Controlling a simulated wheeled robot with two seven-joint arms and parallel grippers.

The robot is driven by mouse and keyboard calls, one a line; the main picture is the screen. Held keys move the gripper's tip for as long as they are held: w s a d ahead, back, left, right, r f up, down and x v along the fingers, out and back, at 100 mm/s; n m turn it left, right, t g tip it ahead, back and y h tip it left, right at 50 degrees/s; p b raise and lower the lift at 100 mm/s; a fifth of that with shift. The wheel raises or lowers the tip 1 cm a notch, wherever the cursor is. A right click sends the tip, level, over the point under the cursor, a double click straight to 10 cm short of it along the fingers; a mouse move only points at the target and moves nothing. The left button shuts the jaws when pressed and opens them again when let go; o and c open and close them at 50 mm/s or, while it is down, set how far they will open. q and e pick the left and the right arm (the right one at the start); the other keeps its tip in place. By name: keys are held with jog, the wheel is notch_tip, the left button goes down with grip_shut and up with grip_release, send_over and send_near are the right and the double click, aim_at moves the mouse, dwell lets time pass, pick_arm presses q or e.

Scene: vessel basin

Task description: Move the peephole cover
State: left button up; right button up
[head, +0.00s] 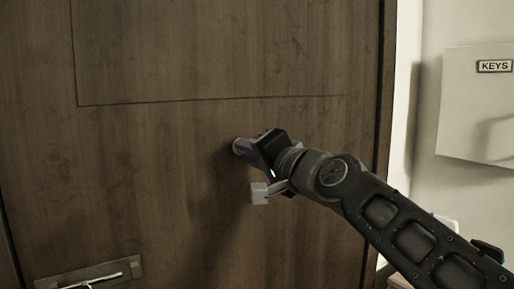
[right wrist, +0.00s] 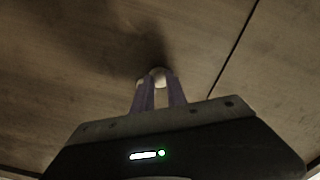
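A small pale round fitting, which looks like the peephole cover (right wrist: 158,73), sits on the wooden door in the right wrist view. In the head view the cover (head: 237,147) is mostly hidden by my right gripper (head: 244,148). The purple fingers of my right gripper (right wrist: 158,90) reach up to the door, one on each side of the fitting, with a narrow gap between them. I cannot tell whether they press on it. My left gripper is not in view.
The brown wooden door (head: 160,160) fills most of the head view. A pale key box (head: 478,115) labelled KEYS hangs on the wall to the right, past the door frame (head: 403,90).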

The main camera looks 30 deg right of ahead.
jog(key=o, duration=0.4)
jog(key=shift+s+a, duration=0.1)
jog(key=shift+o, duration=0.2)
jog(key=shift+s+a, duration=0.1)
jog(key=shift+s, duration=0.1)
jog(key=s+b, duration=0.2)
jog(key=s, duration=0.5)
jog(key=shift+s+d, duration=0.15)
jog(key=shift+d, duration=0.05)
